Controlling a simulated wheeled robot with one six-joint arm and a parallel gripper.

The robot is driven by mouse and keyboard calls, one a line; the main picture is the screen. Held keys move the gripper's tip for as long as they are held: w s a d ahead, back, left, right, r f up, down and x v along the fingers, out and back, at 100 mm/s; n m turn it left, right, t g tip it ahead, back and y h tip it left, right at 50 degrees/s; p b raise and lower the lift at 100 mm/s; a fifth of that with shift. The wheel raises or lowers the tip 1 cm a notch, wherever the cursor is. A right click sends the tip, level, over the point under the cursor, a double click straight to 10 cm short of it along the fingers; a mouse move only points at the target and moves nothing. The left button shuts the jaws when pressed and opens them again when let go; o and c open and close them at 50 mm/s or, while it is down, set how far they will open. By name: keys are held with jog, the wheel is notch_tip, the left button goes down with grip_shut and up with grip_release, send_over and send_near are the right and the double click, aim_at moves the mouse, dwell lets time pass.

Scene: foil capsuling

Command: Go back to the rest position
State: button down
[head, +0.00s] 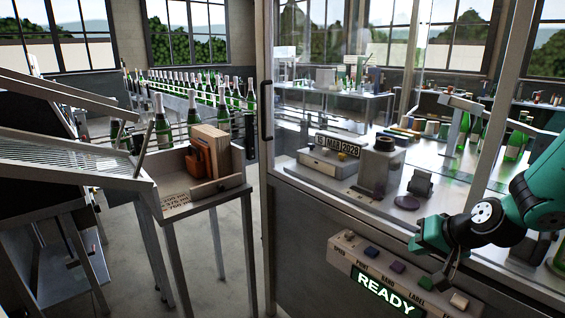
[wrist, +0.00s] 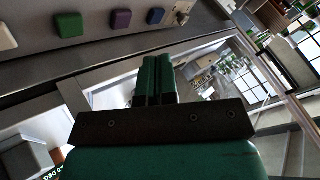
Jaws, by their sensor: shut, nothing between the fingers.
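My gripper (head: 420,242) is at the right of the head view, at the end of my green and black arm. It hangs in front of the machine, just above the sloped button panel (head: 340,258). In the wrist view, my gripper (wrist: 154,65) shows two green fingers pressed together with nothing between them. The fingers look apart from the buttons. The panel carries a blue button (head: 372,252), a purple button (head: 397,267), a green button (head: 425,283) and a pale button (head: 459,300). A lit display (head: 384,291) reads READY.
A glazed machine enclosure with a door frame (head: 267,130) stands behind the panel. A date block (head: 337,146) sits inside it. At left are a wooden tray (head: 233,180) on a stand and a conveyor with several green bottles (head: 162,125). Floor (head: 228,255) shows between the stand and machine.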

jog(key=s+a+r+n+g+y, duration=0.1)
jog(key=s+a+r+n+g, duration=0.1)
jog(key=s+a+r, duration=0.3)
jog(key=s+a+r+n+g+y, duration=0.1)
jog(key=s+a+r+n, duration=0.1)
jog(key=a, duration=0.4)
jog(key=s+a+r+n+g, duration=0.2)
jog(key=s+a+r+n, duration=0.1)
jog(key=s, duration=0.6)
jog(key=s+a+r+n+g+h, duration=0.1)
jog(key=s+a+r+n+g, duration=0.1)
jog(key=s, duration=0.8)
jog(key=shift+s+a+r+n+g+h, duration=0.35)
jog(key=shift+a+r+n, duration=0.35)
jog(key=shift+a+n, duration=0.25)
jog(key=shift+w+d, duration=0.1)
dwell(1.0)
